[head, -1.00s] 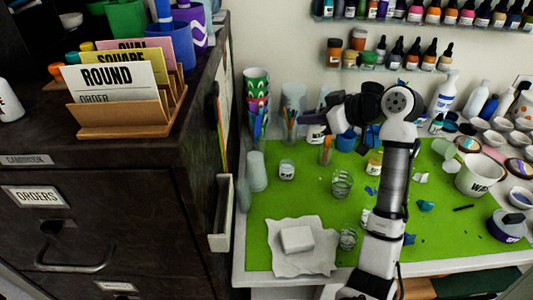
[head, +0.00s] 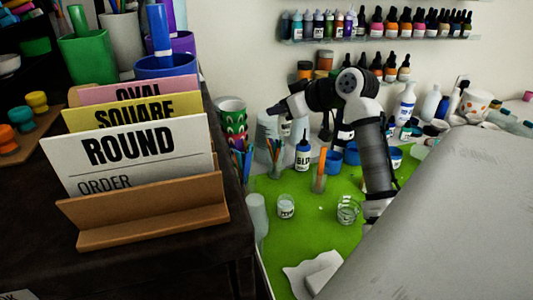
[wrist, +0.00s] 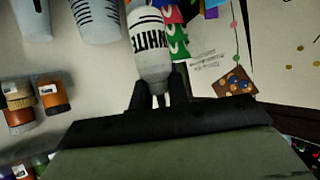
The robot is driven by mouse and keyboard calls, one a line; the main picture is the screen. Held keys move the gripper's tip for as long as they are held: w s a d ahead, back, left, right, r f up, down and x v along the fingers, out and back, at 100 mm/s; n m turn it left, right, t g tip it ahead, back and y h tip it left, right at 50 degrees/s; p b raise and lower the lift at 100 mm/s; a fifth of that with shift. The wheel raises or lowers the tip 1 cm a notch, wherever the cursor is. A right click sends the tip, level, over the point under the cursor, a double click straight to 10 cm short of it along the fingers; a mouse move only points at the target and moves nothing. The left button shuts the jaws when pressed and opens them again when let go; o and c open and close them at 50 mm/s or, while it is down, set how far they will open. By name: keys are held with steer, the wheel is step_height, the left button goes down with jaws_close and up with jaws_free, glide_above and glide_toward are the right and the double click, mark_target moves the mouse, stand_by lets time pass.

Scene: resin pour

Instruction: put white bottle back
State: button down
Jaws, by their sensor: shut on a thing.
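The white bottle (wrist: 148,45) shows in the wrist view, with the word WHITE in dark letters on its pale side. My gripper (wrist: 158,92) is shut on it, one black finger on each side of its narrower end. In the head view my gripper (head: 275,110) points left, above the back left part of the green mat (head: 320,240). I cannot clearly make out the white bottle in the head view against the pale wall and cups.
Bottle shelves (head: 380,25) line the wall. Patterned stacked cups (head: 232,120) stand at the left. A dark cabinet carries a card holder (head: 150,212).

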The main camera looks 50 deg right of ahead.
step_height(320, 180, down, 19)
steer(key=p, duration=0.5)
steer(key=shift+s+f+p, duration=0.1)
steer(key=shift+f+p, duration=0.05)
steer(key=shift+p, duration=0.25)
steer(key=shift+f, duration=0.25)
steer(key=shift+f, duration=0.1)
steer(key=shift+f+b, duration=0.15)
steer(key=shift+b, duration=0.2)
steer(key=c, duration=1.6)
jaws_free()
